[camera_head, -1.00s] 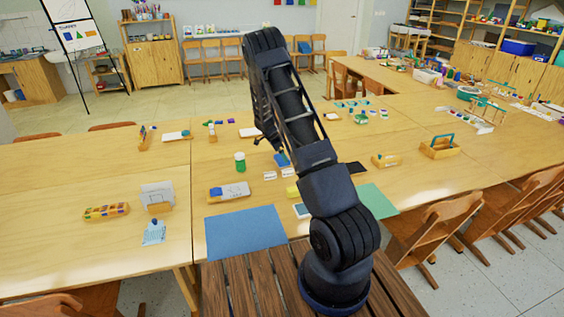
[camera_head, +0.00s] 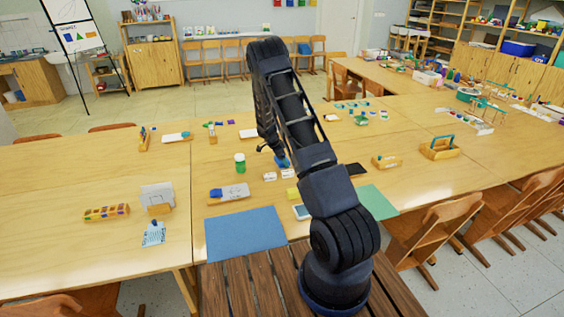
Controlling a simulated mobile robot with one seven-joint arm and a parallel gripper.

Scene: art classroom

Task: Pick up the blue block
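A small blue piece (camera_head: 283,162), which may be the blue block, shows on the table just beside the end of my arm. It is partly hidden by the arm, so its shape is unclear. My gripper (camera_head: 271,150) hangs low over the table at this blue piece. It is small and dark, and I cannot tell whether its fingers touch the piece or how far apart they are. Another small blue item (camera_head: 216,193) lies at the left end of a pale tray nearer to me.
A green jar (camera_head: 240,162) stands left of my gripper. Small white cards (camera_head: 270,177) and a yellow block (camera_head: 292,192) lie nearer. A blue mat (camera_head: 245,233) and a green mat (camera_head: 376,202) lie at the front edge.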

